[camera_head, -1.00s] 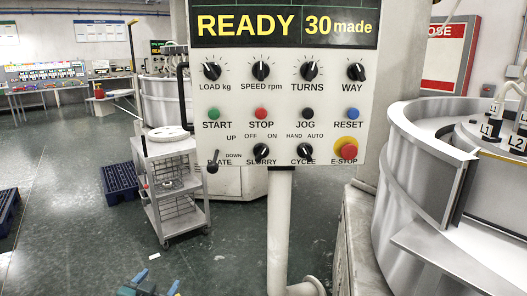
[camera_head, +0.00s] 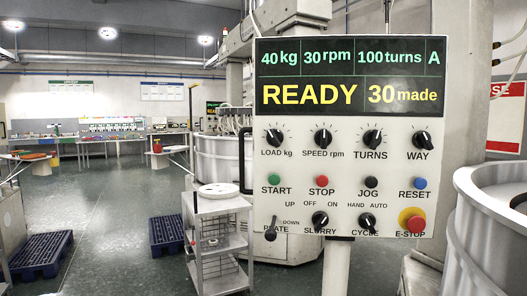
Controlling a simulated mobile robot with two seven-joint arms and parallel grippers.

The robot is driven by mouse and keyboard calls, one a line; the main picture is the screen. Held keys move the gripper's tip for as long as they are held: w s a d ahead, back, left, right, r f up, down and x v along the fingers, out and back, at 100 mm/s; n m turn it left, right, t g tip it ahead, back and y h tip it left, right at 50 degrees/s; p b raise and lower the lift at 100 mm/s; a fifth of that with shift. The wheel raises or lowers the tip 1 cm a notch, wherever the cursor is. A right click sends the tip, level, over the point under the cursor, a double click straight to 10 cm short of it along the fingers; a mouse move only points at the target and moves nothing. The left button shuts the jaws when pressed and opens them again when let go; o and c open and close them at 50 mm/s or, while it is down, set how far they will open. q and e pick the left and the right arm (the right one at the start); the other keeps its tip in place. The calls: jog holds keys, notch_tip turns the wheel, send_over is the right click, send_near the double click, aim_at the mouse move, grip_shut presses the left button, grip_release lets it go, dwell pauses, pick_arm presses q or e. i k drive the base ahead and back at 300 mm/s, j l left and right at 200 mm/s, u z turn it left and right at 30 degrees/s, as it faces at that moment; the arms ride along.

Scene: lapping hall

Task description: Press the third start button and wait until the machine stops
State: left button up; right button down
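A white control panel (camera_head: 345,205) stands close in front of me on a post. Its display (camera_head: 350,77) reads 40 kg, 30 rpm, 100 turns, A, and READY 30 made. The green START button (camera_head: 274,180) is at the left of the button row, beside the red STOP button (camera_head: 322,181), black JOG button (camera_head: 371,182) and blue RESET button (camera_head: 420,183). The red E-STOP (camera_head: 415,223) sits on yellow at the lower right. The machine (camera_head: 487,230) shows partly at the right edge. Neither gripper is in view.
A grey wire-shelf trolley (camera_head: 220,245) stands left of the panel. Dark blue pallets (camera_head: 40,253) (camera_head: 167,234) lie on the floor. Another machine (camera_head: 217,158) with a small display stands behind. Open floor (camera_head: 110,205) runs between the pallets toward benches at the back wall.

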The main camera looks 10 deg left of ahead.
aim_at(274, 180)
jog(key=i+j+z, duration=0.1)
jog(key=j, duration=0.4)
jog(key=i+j+z, duration=0.1)
jog(key=j, duration=0.4)
jog(key=i+j, duration=0.1)
jog(key=j, duration=0.45)
jog(key=i+z, duration=0.05)
